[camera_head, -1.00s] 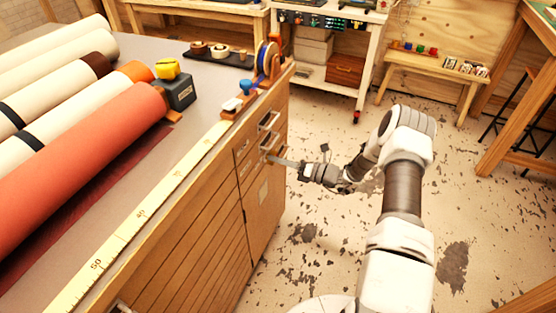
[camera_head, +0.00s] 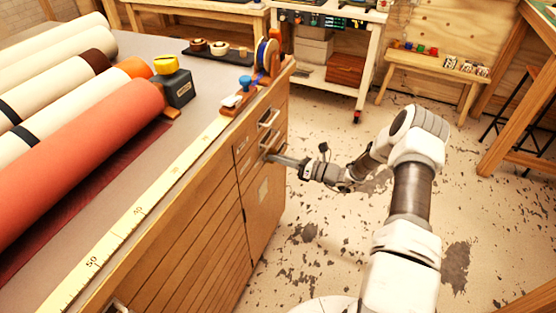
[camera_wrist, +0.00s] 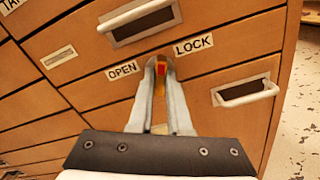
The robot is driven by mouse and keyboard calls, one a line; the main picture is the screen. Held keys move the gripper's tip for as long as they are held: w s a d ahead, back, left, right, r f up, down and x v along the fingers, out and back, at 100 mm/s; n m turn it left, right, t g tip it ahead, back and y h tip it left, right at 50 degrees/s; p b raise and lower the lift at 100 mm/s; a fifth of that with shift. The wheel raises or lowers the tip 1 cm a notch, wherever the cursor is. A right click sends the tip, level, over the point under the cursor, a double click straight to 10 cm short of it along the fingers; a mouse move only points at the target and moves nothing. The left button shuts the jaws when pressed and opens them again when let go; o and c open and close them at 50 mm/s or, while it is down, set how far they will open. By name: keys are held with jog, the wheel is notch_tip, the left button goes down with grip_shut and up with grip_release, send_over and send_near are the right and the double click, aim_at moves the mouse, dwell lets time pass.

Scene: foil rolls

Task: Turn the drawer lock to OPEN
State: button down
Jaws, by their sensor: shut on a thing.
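The drawer lock (camera_wrist: 160,69) shows in the wrist view as a small red and yellow piece between my fingertips. It sits on the wooden drawer front, between an OPEN label (camera_wrist: 123,70) at its lower left and a LOCK label (camera_wrist: 193,45) at its upper right. My gripper (camera_wrist: 160,62) is shut on the lock, and its fingers hide most of it. I cannot tell which label the lock points to. In the head view my gripper (camera_head: 270,158) reaches the cabinet's right end from the right, and the lock is too small to make out.
A drawer handle (camera_wrist: 140,17) is just above my fingertips, and another handle (camera_wrist: 245,94) is to the right. The cabinet top holds several rolls, including a red one (camera_head: 90,160), and a long ruler (camera_head: 140,208). The floor (camera_head: 320,250) beside the cabinet is open.

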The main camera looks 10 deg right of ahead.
jog(key=n+b, duration=0.3)
jog(key=n, duration=1)
jog(key=shift+n, duration=0.4)
dwell(0.4)
jog(key=c, duration=0.9)
grip_release()
jog(key=shift+o, duration=0.2)
jog(key=shift+d, duration=0.1)
jog(key=p+v, duration=0.2)
jog(key=v, duration=1.5)
jog(key=shift+s, duration=0.15)
